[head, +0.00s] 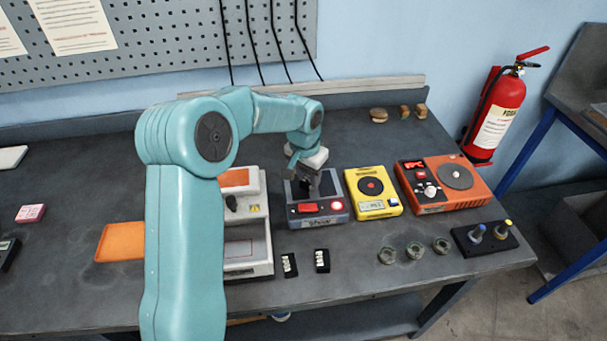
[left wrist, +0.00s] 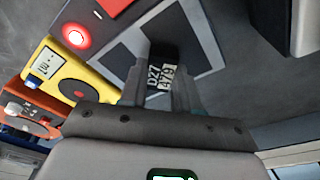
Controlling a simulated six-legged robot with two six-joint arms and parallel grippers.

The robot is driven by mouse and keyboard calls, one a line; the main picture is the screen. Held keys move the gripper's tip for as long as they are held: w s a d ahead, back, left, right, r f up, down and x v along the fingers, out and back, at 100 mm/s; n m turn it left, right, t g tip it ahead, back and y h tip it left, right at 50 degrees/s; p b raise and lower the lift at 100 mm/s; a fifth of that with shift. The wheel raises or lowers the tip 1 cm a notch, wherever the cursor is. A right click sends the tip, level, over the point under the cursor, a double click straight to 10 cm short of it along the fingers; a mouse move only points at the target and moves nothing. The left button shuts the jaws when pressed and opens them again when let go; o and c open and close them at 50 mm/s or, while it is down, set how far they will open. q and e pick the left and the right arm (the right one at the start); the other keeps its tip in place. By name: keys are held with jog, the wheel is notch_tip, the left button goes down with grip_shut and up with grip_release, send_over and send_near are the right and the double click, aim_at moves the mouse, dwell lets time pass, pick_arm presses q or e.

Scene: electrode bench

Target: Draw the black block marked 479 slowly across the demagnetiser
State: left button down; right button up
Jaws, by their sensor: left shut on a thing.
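The black block marked 479 (left wrist: 163,52) shows in the left wrist view with white labels reading D27 and 479. My left gripper (left wrist: 160,88) is shut on it. In the head view my left gripper (head: 308,176) points down over the demagnetiser (head: 319,222), a blue-grey box with a red switch and a lit red lamp. The demagnetiser's top plate (left wrist: 208,52) lies behind the block in the wrist view. I cannot tell whether the block touches the plate. In the head view the block is mostly hidden by the gripper. My right gripper is not in view.
A yellow device (head: 374,194) and an orange device (head: 444,187) stand to the right. A white machine (head: 262,215) stands close on the left, partly behind my arm. Two black blocks with white labels (head: 290,265) (head: 322,260) lie in front, near several small round pieces (head: 414,250).

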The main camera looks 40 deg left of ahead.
pick_arm(q)
jog(key=shift+w+d+p, duration=0.25)
jog(key=shift+w+d, duration=0.5)
jog(key=shift+w, duration=0.2)
jog(key=shift+w+d+p, duration=0.25)
jog(key=shift+w+d, duration=0.45)
jog(key=shift+w, duration=0.2)
jog(key=shift+r, duration=0.2)
jog(key=shift+w+d+r+p, duration=0.1)
jog(key=shift+w+r+p, duration=0.05)
jog(key=shift+r+p, duration=0.55)
jog(key=shift+w+d+r+p, duration=0.15)
jog(key=shift+r+p, duration=0.3)
jog(key=shift+r, duration=0.3)
jog(key=shift+w+d+r+p, duration=0.1)
jog(key=shift+r+p, duration=0.5)
jog(key=shift+r, duration=0.15)
jog(key=shift+r+p, duration=1.6)
jog(key=shift+r, duration=0.65)
